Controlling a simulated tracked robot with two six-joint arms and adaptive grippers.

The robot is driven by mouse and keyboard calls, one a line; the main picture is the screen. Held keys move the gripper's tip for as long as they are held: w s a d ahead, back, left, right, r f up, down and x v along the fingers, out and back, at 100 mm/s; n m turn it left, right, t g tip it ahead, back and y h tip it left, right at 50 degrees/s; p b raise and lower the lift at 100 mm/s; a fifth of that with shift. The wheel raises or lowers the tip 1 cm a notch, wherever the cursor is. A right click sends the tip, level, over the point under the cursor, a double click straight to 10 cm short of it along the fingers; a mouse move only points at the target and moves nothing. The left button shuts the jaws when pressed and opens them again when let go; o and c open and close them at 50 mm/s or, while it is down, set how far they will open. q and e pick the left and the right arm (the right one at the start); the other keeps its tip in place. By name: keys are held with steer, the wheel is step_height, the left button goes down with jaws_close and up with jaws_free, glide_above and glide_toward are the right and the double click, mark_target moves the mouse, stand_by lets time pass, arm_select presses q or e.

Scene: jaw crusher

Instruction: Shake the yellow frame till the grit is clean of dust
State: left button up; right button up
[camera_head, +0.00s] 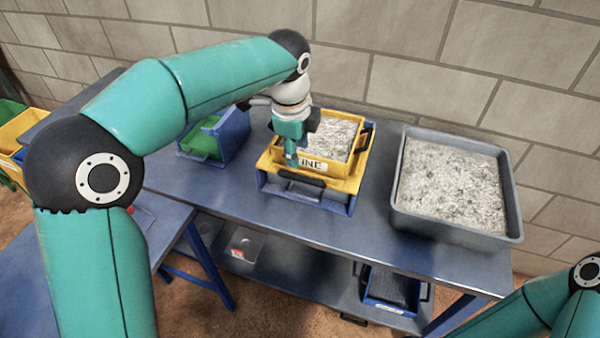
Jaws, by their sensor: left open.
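The yellow frame (348,184) sits on a blue stand (270,184) on the blue workbench. Pale grey, speckled grit (338,137) lies inside it. A label ending in "INE" shows on its front wall, partly covered by my gripper. Black handles show at its front and right sides. My left gripper (291,160) points down at the frame's front left corner, just behind the front handle. It is open; whether it touches the frame I cannot tell. Of my right arm only teal links show at the lower right; its gripper is out of view.
A grey tray (398,210) of similar grit stands to the right on the bench. A blue bin with a green inside (226,140) stands left of the frame. A small blue bin (392,290) sits on the lower shelf. A block wall (400,95) closes the back.

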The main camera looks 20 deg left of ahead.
mark_target(300, 176)
arm_select(q)
steer(key=f, duration=0.3)
steer(key=w+f, duration=0.1)
steer(key=f, duration=0.5)
steer(key=shift+w+f, duration=0.2)
steer(key=shift+w, duration=0.15)
steer(key=shift+c, duration=0.3)
jaws_close()
